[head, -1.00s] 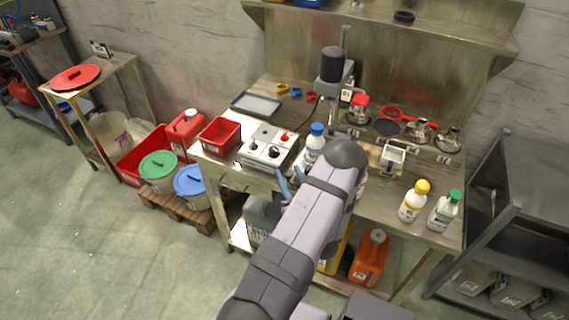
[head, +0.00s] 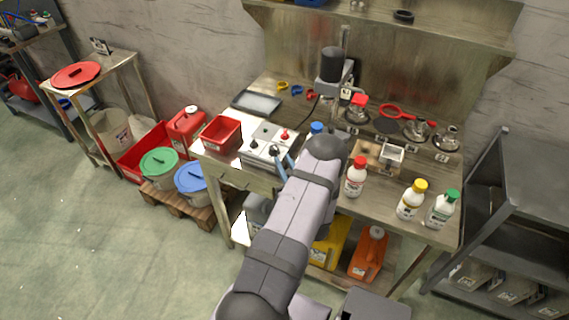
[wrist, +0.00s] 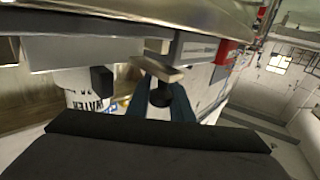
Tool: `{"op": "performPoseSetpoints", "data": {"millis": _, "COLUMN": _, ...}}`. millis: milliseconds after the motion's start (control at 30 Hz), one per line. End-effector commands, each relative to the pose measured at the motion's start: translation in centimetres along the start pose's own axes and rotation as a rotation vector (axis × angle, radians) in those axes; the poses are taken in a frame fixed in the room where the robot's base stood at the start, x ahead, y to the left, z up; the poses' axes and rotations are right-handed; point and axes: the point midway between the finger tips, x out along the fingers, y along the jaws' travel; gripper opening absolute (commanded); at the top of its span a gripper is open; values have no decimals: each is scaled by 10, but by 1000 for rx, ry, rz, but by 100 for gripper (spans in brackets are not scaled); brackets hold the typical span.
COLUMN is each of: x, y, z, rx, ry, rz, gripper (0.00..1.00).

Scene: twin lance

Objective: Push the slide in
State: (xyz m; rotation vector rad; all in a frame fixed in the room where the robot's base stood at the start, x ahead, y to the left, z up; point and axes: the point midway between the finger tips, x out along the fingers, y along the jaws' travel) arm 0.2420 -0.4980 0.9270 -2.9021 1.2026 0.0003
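In the wrist view, a pale flat piece (wrist: 158,69) with a round black knob (wrist: 160,95) projects below the table edge; it looks like the slide. My gripper (wrist: 159,98) has its two blue fingers spread either side of the knob. I cannot tell whether they touch it. In the head view, my gripper (head: 285,163) is at the front edge of the workbench, beside the white control box (head: 262,150). My arm hides much of that edge, and the slide cannot be made out there.
A grey box with a black knob (wrist: 102,79) hangs left of the fingers in the wrist view. On the workbench (head: 345,205) stand a red bin (head: 221,134), a red-capped bottle (head: 355,178) and other bottles. Lidded buckets and canisters stand below.

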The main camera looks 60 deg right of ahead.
Motion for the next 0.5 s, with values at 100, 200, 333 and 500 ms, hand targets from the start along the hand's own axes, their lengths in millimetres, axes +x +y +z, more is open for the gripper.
{"op": "performPoseSetpoints", "data": {"millis": 100, "x": 1, "y": 1, "z": 0, "rx": -1, "ry": 1, "rz": 0, "gripper": 0}}
{"op": "performPoseSetpoints", "data": {"millis": 200, "x": 5, "y": 5, "z": 2, "rx": -2, "ry": 2, "rz": -1, "gripper": 0}}
{"op": "performPoseSetpoints", "data": {"millis": 333, "x": 15, "y": 15, "z": 4, "rx": -3, "ry": 4, "rz": -2, "gripper": 0}}
{"op": "performPoseSetpoints", "data": {"millis": 500, "x": 28, "y": 28, "z": 3, "rx": -3, "ry": 2, "rz": -1, "gripper": 0}}
